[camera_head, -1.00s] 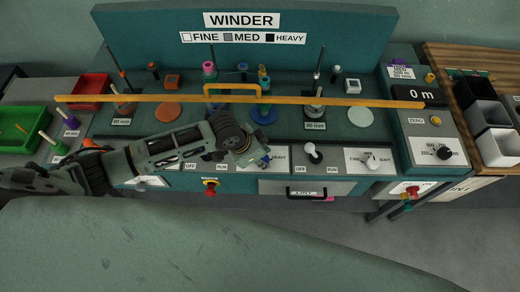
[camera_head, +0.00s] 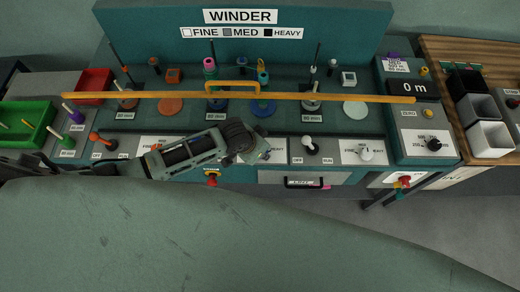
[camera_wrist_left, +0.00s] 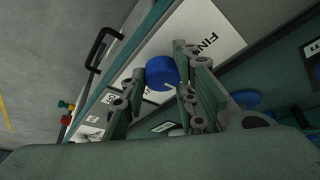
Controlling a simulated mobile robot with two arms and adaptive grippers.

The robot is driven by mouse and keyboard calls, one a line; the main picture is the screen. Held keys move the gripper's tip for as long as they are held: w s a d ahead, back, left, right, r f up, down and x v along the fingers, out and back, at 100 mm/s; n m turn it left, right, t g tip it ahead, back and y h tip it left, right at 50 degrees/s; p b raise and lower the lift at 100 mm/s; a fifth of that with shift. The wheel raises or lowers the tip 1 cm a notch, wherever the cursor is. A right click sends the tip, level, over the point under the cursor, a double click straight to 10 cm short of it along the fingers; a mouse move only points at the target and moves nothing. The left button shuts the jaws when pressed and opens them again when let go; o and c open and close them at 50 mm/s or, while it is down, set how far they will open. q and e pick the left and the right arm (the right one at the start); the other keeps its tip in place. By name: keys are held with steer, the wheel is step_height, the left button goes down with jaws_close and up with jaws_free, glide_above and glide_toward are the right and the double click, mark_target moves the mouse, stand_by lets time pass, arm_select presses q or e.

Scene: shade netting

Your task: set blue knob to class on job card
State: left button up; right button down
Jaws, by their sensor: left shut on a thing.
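The blue knob (camera_wrist_left: 162,72) shows in the left wrist view between the two fingers of my left gripper (camera_wrist_left: 155,95), on a white scale plate (camera_wrist_left: 208,38) where "FIN" can be read. My left gripper is shut on it. A white pointer mark shows at the knob's lower edge. In the head view my left gripper (camera_head: 258,152) covers the knob and most of its plate. The job card (camera_head: 397,67) is on the right-hand counter box under a purple clip; its print is too small to read surely. My right gripper is in neither view.
The WINDER sign (camera_head: 240,17) has a FINE, MED, HEAVY legend (camera_head: 241,32). An orange bar (camera_head: 320,97) spans the machine front. A white knob (camera_head: 365,152) and a white switch (camera_head: 310,145) are to the right. A red emergency knob (camera_head: 212,178) is below.

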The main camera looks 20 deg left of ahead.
arm_select(q)
steer(key=shift+s+d+f, duration=0.15)
steer(key=shift+s+d, duration=0.2)
steer(key=shift+d, duration=0.05)
steer(key=o, duration=1)
steer(key=shift+w, duration=0.1)
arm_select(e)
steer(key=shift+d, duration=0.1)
arm_select(q)
steer(key=shift+w+a, duration=0.15)
steer(key=shift+r, duration=0.25)
steer(key=v, duration=1.2)
steer(key=shift+f, duration=0.15)
